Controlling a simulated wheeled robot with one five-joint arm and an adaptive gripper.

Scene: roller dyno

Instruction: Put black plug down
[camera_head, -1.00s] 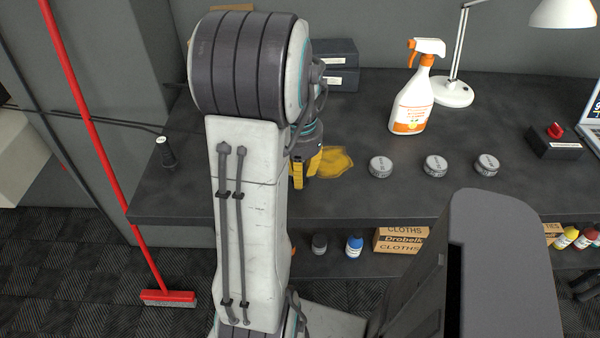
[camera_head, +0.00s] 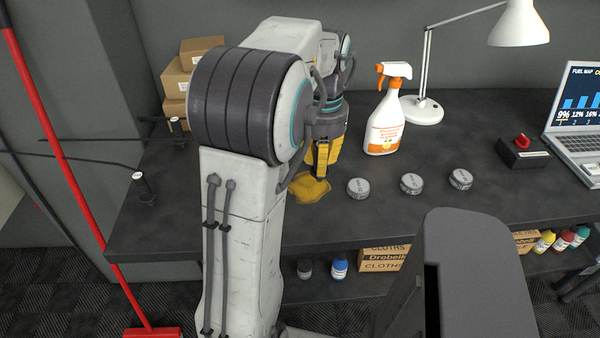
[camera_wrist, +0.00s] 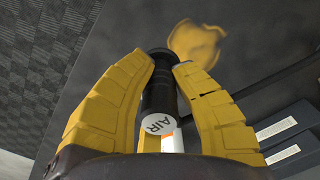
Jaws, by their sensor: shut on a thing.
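The black plug (camera_wrist: 159,85) is a dark cylinder with a pale end marked AIR. In the wrist view it sits between the two yellow fingers of my gripper (camera_wrist: 160,70), which are shut on it.
Two other black plugs with cables, a near one (camera_head: 142,187) and a far one (camera_head: 177,125), stand at the bench's left. A spray bottle (camera_head: 386,120) stands right of my gripper. Several grey tins, one nearest (camera_head: 358,188), sit in front. A lamp (camera_head: 424,108) is behind.

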